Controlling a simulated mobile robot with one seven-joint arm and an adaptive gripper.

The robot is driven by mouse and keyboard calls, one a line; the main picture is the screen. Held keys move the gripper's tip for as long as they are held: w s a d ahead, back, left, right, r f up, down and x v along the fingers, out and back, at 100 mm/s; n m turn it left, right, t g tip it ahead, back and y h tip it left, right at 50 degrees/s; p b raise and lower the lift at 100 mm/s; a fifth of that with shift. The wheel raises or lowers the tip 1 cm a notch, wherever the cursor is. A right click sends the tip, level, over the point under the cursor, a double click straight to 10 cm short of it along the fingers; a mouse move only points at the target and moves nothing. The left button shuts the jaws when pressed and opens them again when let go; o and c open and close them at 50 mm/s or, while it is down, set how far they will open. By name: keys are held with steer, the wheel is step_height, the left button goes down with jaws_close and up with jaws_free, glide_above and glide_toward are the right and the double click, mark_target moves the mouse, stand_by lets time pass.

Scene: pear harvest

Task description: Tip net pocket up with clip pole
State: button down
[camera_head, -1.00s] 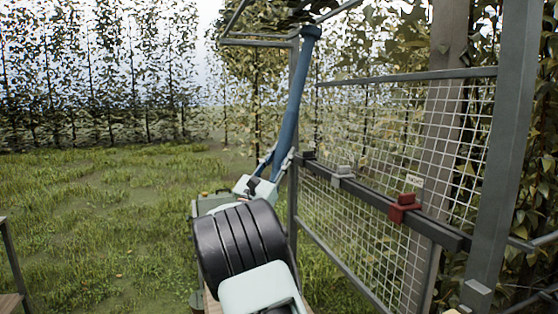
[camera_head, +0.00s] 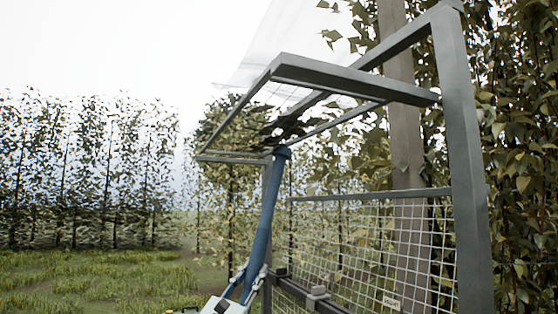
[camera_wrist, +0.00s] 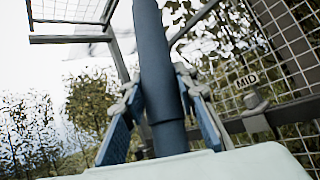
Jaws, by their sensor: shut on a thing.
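The blue clip pole (camera_head: 267,215) stands nearly upright, leaning slightly. My gripper (camera_head: 247,283) is shut around its lower part. In the wrist view the blue finger pads of my gripper (camera_wrist: 162,112) sit on both sides of the pole (camera_wrist: 160,60). The pole's top meets the underside of a dark, leaf-filled sag in the overhead net, which looks like the net pocket (camera_head: 284,129). I cannot tell whether the top presses into it. The pocket hangs inside a grey overhead frame (camera_head: 340,78).
A wire mesh panel (camera_head: 365,235) stands right of the pole, with a rail (camera_head: 300,293) carrying a grey clip (camera_head: 318,294). A thick grey post (camera_head: 462,160) stands at right. Open grass (camera_head: 90,280) lies left.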

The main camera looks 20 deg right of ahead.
mark_target(254, 244)
steer(key=shift+r, duration=0.15)
steer(key=shift+r+p, duration=2.45)
steer(key=shift+r, duration=2)
steer(key=shift+f, duration=0.15)
steer(key=shift+f+b, duration=5.5)
steer(key=shift+f, duration=1.95)
steer(key=a+f, duration=0.3)
steer(key=a, duration=0.9)
